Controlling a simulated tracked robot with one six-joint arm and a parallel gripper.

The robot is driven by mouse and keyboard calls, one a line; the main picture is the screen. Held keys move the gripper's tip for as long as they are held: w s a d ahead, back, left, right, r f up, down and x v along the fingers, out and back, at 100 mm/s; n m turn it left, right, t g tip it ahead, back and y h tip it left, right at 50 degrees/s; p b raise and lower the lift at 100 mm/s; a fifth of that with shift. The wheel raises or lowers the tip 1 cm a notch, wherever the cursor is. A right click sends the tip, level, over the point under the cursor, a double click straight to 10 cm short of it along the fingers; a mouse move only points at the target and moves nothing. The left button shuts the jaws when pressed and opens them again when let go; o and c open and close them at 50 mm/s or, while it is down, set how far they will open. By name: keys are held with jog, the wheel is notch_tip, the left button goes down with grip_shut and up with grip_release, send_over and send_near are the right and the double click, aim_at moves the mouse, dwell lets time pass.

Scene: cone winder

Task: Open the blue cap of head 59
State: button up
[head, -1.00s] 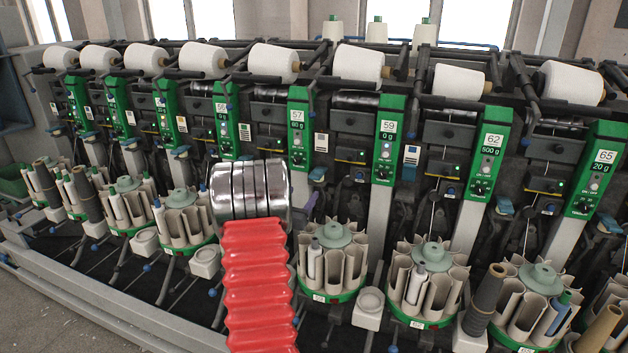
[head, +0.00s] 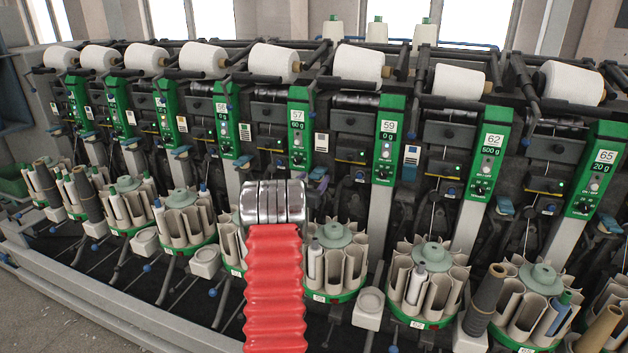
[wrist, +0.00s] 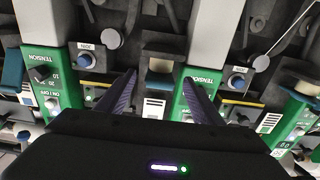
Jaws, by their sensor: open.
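The green panel marked 59 (head: 388,138) stands right of centre in the head view. A small blue cap (head: 317,173) shows to its left, low on the machine front, beside the foot of the panel marked 57 (head: 298,128). In the wrist view a dark blue cap (wrist: 158,88) lies between the finger lines, above a white label. My gripper (wrist: 159,77) is open and empty, its two purple fingers spread and pointing at the machine. In the head view only a purple finger (head: 322,185) shows, close below the cap; whether they touch I cannot tell.
Another blue cap (head: 409,172) sits right of panel 59. Round bobbin magazines, one at centre (head: 335,235), stand below the heads, near my arm. White yarn cones (head: 358,63) lie along the top. Grey posts (head: 378,225) separate the heads.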

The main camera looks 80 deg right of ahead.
jog(key=shift+d, duration=0.35)
jog(key=c, duration=1.5)
jog(key=shift+w, duration=0.15)
